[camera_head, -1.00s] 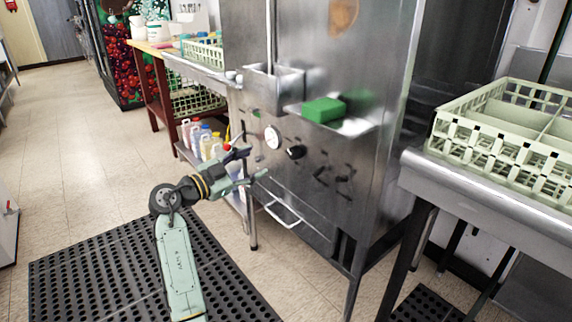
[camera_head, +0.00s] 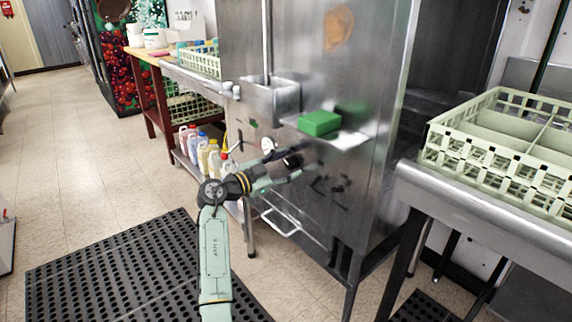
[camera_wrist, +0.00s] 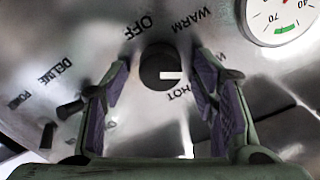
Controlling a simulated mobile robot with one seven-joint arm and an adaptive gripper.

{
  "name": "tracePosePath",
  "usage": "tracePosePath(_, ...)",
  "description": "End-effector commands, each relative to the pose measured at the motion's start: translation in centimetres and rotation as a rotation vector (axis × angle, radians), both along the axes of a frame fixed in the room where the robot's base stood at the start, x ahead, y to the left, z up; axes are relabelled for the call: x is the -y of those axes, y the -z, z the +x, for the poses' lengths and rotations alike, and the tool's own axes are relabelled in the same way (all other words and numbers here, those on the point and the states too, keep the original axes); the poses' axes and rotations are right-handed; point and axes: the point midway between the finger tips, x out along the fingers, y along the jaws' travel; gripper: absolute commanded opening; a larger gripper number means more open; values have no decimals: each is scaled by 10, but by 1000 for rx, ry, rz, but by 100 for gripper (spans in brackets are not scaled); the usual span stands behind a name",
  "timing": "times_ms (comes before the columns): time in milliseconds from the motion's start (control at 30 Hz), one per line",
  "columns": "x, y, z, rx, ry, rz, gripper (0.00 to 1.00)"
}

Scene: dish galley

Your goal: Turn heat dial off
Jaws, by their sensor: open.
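The heat dial (camera_wrist: 155,66) is a round black knob with a white mark, on the steel front panel. In the wrist view the mark points right, near the HOT lettering; OFF (camera_wrist: 140,26) is at upper left and WARM at upper right. My gripper (camera_wrist: 163,82) is open, with one purple-padded finger on each side of the dial. I see gaps between the pads and the knob; depth is hard to judge. In the head view the dial (camera_head: 292,161) sits between the fingers of my gripper (camera_head: 290,167), partly hidden.
A round gauge (camera_wrist: 283,18) is close by at upper right in the wrist view. A small lever (camera_wrist: 70,108) is at left. A green block (camera_head: 319,123) lies on a shelf above the dial. A handle bar (camera_head: 282,222) is below. Bottles (camera_head: 202,152) stand left.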

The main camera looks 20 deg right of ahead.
Motion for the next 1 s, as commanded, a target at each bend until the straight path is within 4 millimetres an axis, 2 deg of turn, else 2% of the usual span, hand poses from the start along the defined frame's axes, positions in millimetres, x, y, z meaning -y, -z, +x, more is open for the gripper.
tracePosePath(133,0,0,0,0,0,0,53)
tracePosePath(833,-1,0,0,0,0,0,7)
tracePosePath(1000,-1,0,0,-7,0,-2,6)
